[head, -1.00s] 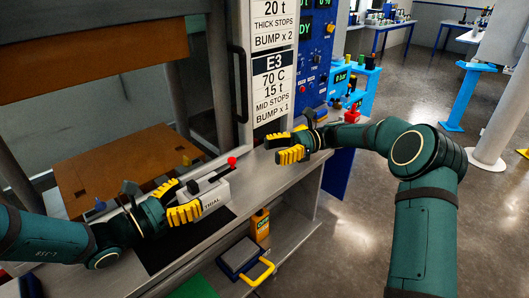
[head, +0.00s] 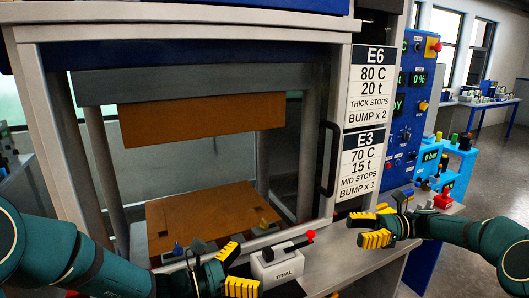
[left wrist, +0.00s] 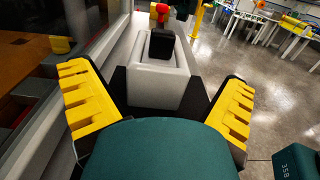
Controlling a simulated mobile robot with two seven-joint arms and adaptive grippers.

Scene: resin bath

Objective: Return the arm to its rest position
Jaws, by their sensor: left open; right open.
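My left gripper (head: 236,270) is at the lower left of the head view, in front of the press. Its yellow-padded fingers are spread and nothing is between them. A grey TRIAL box (head: 283,266) with a black lever and red knob stands on the ledge just right of it. In the left wrist view the box (left wrist: 160,85) lies ahead, beyond the spread fingers (left wrist: 160,108). My right gripper (head: 378,226) is open and empty over the ledge at the right. My right arm reaches in from the right edge of the head view.
The press holds a brown lower platen (head: 200,216) and a raised brown upper block (head: 200,118). A door handle (head: 329,160) and two sign cards (head: 371,80) are on its right post. A blue control panel (head: 410,100) and light-blue stand (head: 458,165) are further right. Open floor (head: 500,180) lies beyond.

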